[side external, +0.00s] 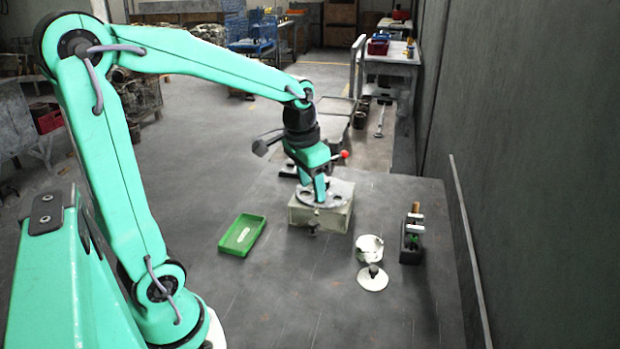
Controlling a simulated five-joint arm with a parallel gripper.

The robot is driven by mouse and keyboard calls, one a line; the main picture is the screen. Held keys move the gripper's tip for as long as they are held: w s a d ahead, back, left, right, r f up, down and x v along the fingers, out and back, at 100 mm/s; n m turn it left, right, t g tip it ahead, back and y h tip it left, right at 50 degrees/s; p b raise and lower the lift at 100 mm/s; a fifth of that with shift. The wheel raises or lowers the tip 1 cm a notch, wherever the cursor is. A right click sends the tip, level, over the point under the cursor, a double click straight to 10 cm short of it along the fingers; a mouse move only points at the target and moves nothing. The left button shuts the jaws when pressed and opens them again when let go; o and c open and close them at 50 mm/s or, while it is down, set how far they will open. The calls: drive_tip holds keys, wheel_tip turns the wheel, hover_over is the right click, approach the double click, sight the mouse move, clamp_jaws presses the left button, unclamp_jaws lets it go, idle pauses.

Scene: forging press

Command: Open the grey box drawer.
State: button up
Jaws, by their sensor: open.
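The grey box (338,217) stands on the dark table, with a flat grey plate with holes on its top. A small dark knob (313,230) sticks out of its front face, towards the camera. The drawer front appears flush with the box, though it is too small to be sure. My gripper (313,192) points down over the top of the box, behind and above the knob. It is open, and no object shows between its fingers. I cannot tell whether the fingertips touch the plate. The gripper hides part of the box's top.
A green tray (223,243) holding a small pale piece lies left of the box. To the right are a white pot (369,248), a white lid (373,281) with a dark knob, and a black holder (411,246). The table in front of the box is clear. A wall stands at right.

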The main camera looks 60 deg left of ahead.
drive_tip(key=g, duration=0.2)
hover_over(313, 222)
wheel_tip(313, 222, down, 9)
drive_tip(key=shift+r, duration=0.1)
drive_tip(key=shift+f, duration=3.95)
clamp_jaws()
